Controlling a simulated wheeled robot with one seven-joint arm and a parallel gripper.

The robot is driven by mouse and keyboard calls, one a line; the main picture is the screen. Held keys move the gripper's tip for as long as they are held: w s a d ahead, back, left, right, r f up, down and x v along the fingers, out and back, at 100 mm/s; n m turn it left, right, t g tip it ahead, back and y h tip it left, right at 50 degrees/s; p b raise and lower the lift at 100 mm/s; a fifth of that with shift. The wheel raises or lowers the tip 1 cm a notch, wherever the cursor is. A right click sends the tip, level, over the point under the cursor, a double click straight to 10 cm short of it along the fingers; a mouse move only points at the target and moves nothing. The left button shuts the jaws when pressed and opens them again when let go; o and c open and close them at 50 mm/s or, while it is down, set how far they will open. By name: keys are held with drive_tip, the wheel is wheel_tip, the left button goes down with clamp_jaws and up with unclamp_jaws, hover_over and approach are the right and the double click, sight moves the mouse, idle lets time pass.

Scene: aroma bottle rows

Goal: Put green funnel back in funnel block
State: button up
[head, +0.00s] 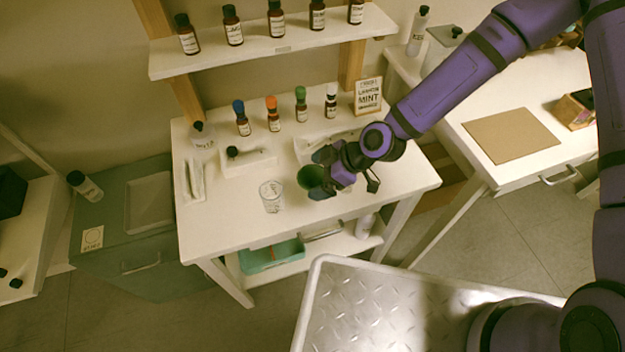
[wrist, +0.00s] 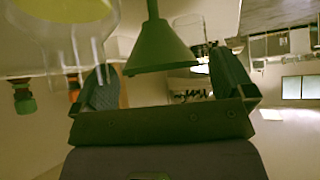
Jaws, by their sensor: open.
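The green funnel (head: 310,177) is at my gripper (head: 326,181), above or at the front middle of the white table. In the wrist view, which looks upside down, the funnel (wrist: 160,48) shows between my gripper's two fingers (wrist: 168,82), wide mouth toward the palm and stem pointing away. The fingers stand apart on either side of it; I cannot tell whether they touch it. A white block (head: 318,146) lies just behind my gripper and is partly hidden by it; I cannot tell whether it is the funnel block.
A glass beaker (head: 271,196) stands left of my gripper. A white holder (head: 248,160) with a dark-tipped item is at left. The table's front right (head: 400,185) is clear.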

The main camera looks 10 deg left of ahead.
drive_tip(key=shift+x, duration=0.8)
drive_tip(key=shift+c, duration=0.2)
drive_tip(key=c, duration=0.9)
drive_tip(key=shift+c, duration=0.2)
drive_tip(key=shift+r, duration=0.1)
